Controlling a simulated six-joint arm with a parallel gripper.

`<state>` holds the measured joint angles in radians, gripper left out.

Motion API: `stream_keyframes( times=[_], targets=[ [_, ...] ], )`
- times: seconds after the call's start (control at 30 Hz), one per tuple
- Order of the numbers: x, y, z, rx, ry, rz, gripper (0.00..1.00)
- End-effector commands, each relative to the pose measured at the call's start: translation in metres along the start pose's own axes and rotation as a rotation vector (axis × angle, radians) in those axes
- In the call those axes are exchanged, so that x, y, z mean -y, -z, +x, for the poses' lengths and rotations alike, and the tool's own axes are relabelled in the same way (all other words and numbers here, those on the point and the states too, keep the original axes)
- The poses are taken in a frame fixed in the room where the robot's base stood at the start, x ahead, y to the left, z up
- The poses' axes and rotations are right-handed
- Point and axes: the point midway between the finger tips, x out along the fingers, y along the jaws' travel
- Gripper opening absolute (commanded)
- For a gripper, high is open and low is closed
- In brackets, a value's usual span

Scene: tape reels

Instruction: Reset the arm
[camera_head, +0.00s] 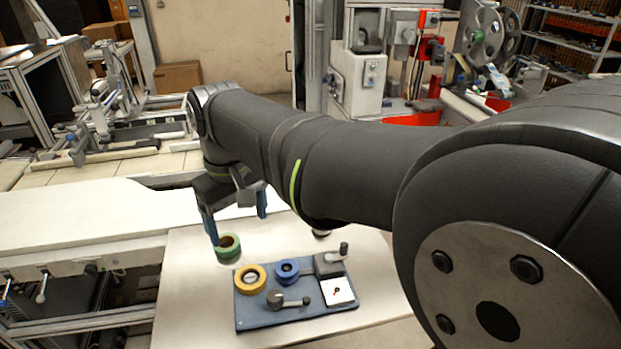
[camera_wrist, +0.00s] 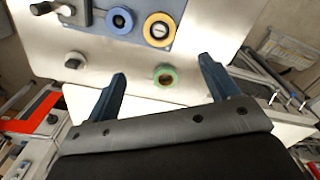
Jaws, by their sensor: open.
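My gripper (camera_head: 238,222) has two blue fingers pointing down over the far left part of the table, open and empty. In the wrist view my gripper (camera_wrist: 162,77) shows its fingers wide apart. A green tape reel (camera_head: 228,246) lies flat on the table just off the blue board, near the left fingertip in the head view; the same green reel (camera_wrist: 165,75) shows between the fingertips in the wrist view, apart from both. A yellow reel (camera_head: 250,279) and a blue reel (camera_head: 287,271) sit on the blue board (camera_head: 262,319).
The board also bears a grey block with a knob (camera_head: 328,264), a dark crank-like part (camera_head: 284,300) and a white square plate (camera_head: 338,292). A small round grey part (camera_wrist: 75,60) stands on the table (camera_head: 190,290). A white conveyor (camera_head: 95,215) lies left. The table's near left is clear.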

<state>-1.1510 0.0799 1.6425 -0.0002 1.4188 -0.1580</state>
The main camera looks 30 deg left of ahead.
Motion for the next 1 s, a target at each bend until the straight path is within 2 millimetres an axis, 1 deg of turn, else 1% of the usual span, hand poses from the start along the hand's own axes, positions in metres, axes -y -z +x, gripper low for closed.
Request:
stream_keyframes(
  times=[0.43,0.57,0.67,0.77,1.0],
  targets=[
    [0.0,0.0,0.001,0.0,0.0,0.0,0.8],
    [0.0,0.0,0.006,0.002,0.0,0.0,0.8],
    [0.0,0.0,0.017,0.003,0.001,0.0,0.8],
    [0.0,0.0,0.034,0.004,0.001,0.0,0.8],
    [0.0,-0.001,0.082,0.005,0.001,0.0,0.8]
  ],
)
